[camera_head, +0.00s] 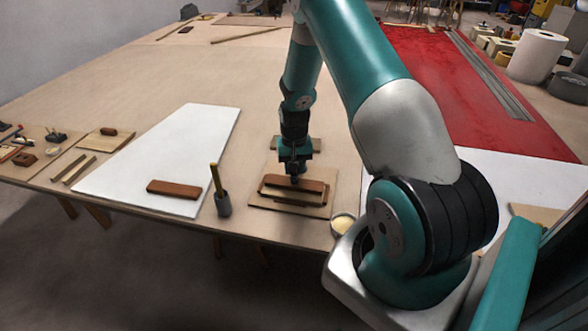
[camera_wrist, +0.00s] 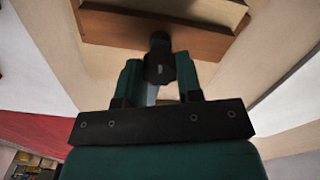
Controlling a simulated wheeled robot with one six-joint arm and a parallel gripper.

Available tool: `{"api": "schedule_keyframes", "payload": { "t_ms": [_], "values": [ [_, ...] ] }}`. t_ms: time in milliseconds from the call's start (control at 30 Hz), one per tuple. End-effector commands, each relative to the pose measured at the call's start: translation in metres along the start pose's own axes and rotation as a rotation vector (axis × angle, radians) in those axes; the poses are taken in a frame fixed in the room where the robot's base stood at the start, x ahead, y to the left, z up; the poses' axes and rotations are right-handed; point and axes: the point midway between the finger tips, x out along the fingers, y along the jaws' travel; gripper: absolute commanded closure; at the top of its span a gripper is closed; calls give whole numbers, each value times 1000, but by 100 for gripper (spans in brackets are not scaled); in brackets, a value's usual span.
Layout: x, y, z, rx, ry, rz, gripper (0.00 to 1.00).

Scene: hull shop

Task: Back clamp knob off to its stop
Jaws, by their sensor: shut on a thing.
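My gripper (camera_head: 294,176) points down over the wooden clamp piece on the table. In the wrist view its two green fingers (camera_wrist: 160,82) are shut on a dark, rounded clamp knob (camera_wrist: 159,45). The knob sits at the edge of a reddish-brown wooden bar (camera_wrist: 135,28). In the head view this bar (camera_head: 312,186) lies with a frame on a thin wooden board (camera_head: 262,200). The knob is mostly hidden by my gripper in the head view. How far the knob is turned cannot be seen.
A grey cup with an upright handle (camera_head: 222,203) stands left of the board. A small bowl (camera_head: 342,224) sits right of it at the table edge. A white sheet with a brown block (camera_head: 173,189) lies further left. The table behind is mostly clear.

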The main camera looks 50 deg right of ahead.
Motion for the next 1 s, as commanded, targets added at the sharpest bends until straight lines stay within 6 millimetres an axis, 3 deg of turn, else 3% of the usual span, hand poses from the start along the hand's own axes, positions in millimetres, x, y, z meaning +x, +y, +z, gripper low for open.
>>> {"api": "schedule_keyframes", "payload": {
  "t_ms": [1000],
  "values": [
    [1,1,1,-960,-3,2,90]
  ]
}}
